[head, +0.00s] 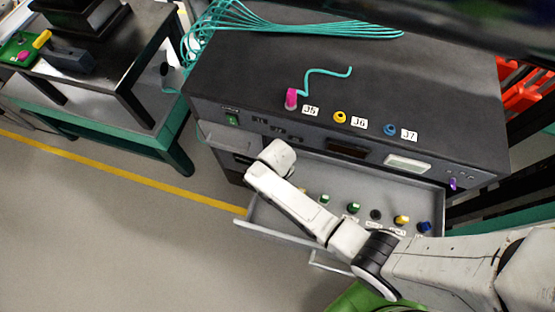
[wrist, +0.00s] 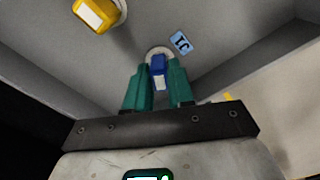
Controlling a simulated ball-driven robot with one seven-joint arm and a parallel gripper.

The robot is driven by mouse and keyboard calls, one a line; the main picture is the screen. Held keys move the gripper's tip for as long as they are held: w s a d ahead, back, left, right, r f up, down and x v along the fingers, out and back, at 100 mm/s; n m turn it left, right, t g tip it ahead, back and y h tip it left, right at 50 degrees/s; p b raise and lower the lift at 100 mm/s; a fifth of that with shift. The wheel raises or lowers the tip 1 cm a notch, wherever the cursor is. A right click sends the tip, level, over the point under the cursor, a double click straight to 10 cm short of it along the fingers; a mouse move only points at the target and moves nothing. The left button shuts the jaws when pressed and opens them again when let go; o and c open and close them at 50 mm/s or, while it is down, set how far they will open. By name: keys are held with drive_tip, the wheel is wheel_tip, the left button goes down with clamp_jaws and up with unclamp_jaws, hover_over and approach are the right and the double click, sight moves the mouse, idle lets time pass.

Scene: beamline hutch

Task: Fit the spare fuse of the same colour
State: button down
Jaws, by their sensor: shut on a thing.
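In the wrist view my gripper (wrist: 158,85) has its teal fingers shut on a blue fuse (wrist: 158,68) with a white face. A pale ring and a small label (wrist: 181,41) show just behind this fuse; I cannot tell whether it is seated. A yellow fuse (wrist: 94,14) stands apart at upper left. A row in the drawer includes green fuses (head: 353,208), a dark round spot (head: 376,214), a yellow fuse (head: 401,219) and another blue fuse (head: 424,226).
The dark cabinet (head: 400,80) above the drawer carries a pink plug (head: 290,99), a yellow ring (head: 339,117), a blue ring (head: 390,130) and teal cables (head: 300,27). A bench (head: 100,104) stands at left. Floor (head: 130,240) is clear at lower left.

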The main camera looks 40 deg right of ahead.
drive_tip(key=c, duration=0.9)
unclamp_jaws()
drive_tip(key=shift+r, duration=0.1)
wheel_tip(320, 180, up, 11)
drive_tip(key=shift+f+p, duration=0.15)
drive_tip(key=shift+p, duration=0.35)
